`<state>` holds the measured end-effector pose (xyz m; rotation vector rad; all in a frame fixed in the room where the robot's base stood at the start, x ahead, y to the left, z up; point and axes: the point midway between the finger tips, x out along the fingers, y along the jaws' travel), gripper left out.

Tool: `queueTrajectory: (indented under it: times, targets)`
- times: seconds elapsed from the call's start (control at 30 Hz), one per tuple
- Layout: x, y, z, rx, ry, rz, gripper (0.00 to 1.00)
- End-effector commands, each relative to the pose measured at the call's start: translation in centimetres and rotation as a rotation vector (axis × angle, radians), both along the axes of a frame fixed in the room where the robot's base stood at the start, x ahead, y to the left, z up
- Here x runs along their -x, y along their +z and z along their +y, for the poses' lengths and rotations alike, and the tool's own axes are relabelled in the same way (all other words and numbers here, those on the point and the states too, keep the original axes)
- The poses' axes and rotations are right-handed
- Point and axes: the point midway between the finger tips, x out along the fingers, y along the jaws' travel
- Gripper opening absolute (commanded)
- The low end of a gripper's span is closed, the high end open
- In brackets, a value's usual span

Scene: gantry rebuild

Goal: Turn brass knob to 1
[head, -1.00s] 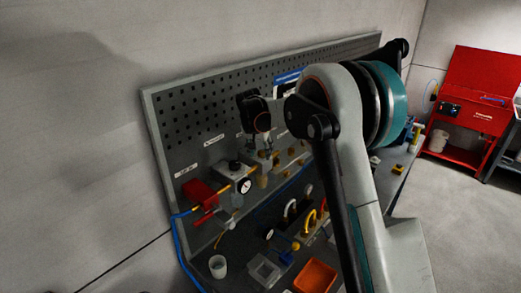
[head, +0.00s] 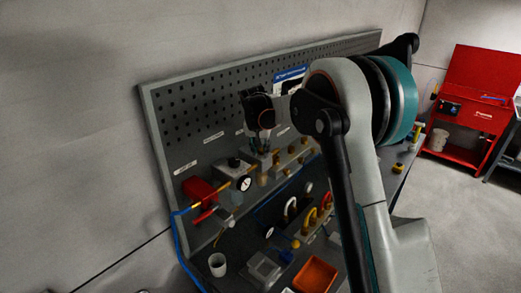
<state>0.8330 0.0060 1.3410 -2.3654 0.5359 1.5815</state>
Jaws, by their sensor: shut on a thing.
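The grey panel (head: 190,125) stands against the wall with a row of fittings along its lower part. My gripper (head: 266,149) is at this row, right of the round gauge (head: 244,184), its fingers pointing down at the fittings. It is shut on a small brass knob, which the fingers mostly hide. The knob's pointer and the mark for 1 are too small to read. A brass fitting (head: 262,179) shows just below the fingers.
A red valve body (head: 197,188) with a blue hose is left of the gauge. On the bench below are a white cup (head: 217,265), a clear-grey box (head: 263,268), an orange tray (head: 315,277) and several coloured shackles. My arm covers the bench's right part. A red cabinet (head: 480,95) stands far right.

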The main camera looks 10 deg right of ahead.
Motion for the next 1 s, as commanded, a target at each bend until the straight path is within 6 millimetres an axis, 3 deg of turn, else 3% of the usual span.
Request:
queueTrajectory:
  times: [0.6,1.0]
  targets:
    - [0.07,-0.10,-0.50,0.000,0.449,-0.001,0.00]
    - [0.05,0.03,-0.52,0.001,0.567,-0.002,0.00]
